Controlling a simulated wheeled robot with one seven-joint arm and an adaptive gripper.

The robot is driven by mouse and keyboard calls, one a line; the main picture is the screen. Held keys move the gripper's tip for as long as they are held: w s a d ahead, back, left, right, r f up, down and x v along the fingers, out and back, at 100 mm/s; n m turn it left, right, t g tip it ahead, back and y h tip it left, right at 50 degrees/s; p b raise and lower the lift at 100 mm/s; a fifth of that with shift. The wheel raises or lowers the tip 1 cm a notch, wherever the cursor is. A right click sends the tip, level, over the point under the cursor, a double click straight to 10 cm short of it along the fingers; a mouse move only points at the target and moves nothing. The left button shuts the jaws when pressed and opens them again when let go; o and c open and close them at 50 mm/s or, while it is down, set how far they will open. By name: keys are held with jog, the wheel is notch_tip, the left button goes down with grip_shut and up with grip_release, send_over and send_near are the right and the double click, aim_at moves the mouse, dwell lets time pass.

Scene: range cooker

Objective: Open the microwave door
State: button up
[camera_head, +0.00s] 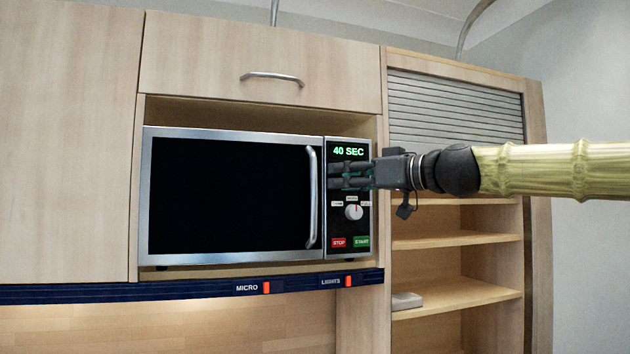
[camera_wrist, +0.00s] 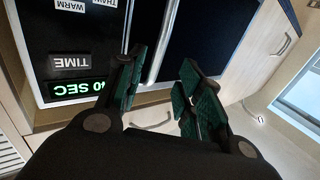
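The microwave (camera_head: 230,258) sits in a cabinet niche. Its dark door (camera_head: 225,195) looks shut. The upright silver handle (camera_head: 312,198) is on the door's right side, next to the control panel. My gripper (camera_head: 338,176) comes in from the right, in front of the control panel, with its fingertips just right of the handle. In the wrist view, which is turned over, my gripper (camera_wrist: 162,72) is open and empty. The handle (camera_wrist: 162,42) lies in line with the gap between the fingers. I cannot tell whether either finger touches it. The fingers partly hide the panel.
The control panel shows a 40 SEC display (camera_head: 348,151), a dial (camera_head: 354,212) and red and green buttons. A dark switch strip (camera_head: 200,291) runs below. Open shelves (camera_head: 455,240) and a roller shutter (camera_head: 455,108) stand right. A closed cupboard with a handle (camera_head: 272,76) is above.

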aim_at(314, 193)
jog(key=shift+p+x, duration=1.5)
jog(key=shift+x, duration=2.85)
jog(key=shift+w+d+f, duration=0.1)
jog(key=shift+w, duration=0.1)
grip_shut()
